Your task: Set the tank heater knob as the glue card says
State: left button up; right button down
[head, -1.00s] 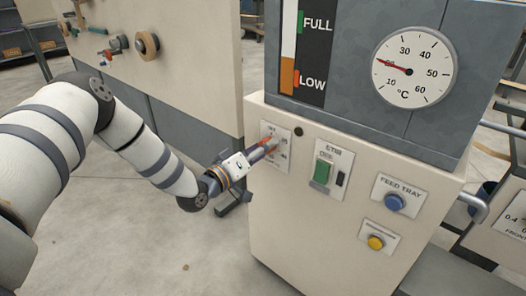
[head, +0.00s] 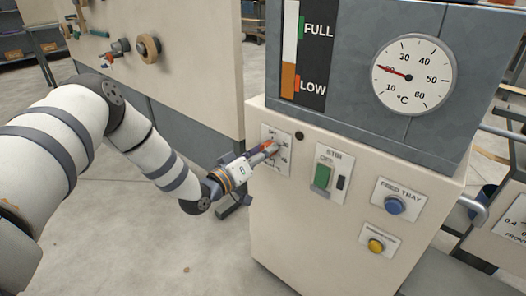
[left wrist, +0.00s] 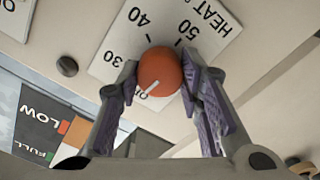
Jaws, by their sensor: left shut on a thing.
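The heater knob is round and orange-red; it shows in the left wrist view (left wrist: 160,72) on a white plate (left wrist: 112,62) marked 30, 40, 50 and HEAT, seen upside down. In the head view, my left gripper (head: 268,150) reaches the plate (head: 284,159) on the tank's front panel. No glue card can be made out. My right gripper is out of view.
A round °C gauge (head: 412,76) reads about 20. A FULL/LOW level strip (head: 290,50) stands left of it. A green STIR switch (head: 322,177), a blue FEED TRAY button (head: 395,205) and a yellow button (head: 376,245) lie right of the knob. A dark round stud (head: 299,135) is close by.

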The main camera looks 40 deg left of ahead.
pick_arm(q)
jog(key=m+p, duration=0.3)
jog(key=m, duration=0.7)
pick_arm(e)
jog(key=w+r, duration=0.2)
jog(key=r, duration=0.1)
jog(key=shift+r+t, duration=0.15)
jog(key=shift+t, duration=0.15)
pick_arm(q)
jog(key=shift+m, duration=0.3)
jog(key=o, duration=1.2)
jog(key=shift+c, duration=0.2)
jog(key=s, duration=1.2)
jog(key=shift+a, duration=0.45)
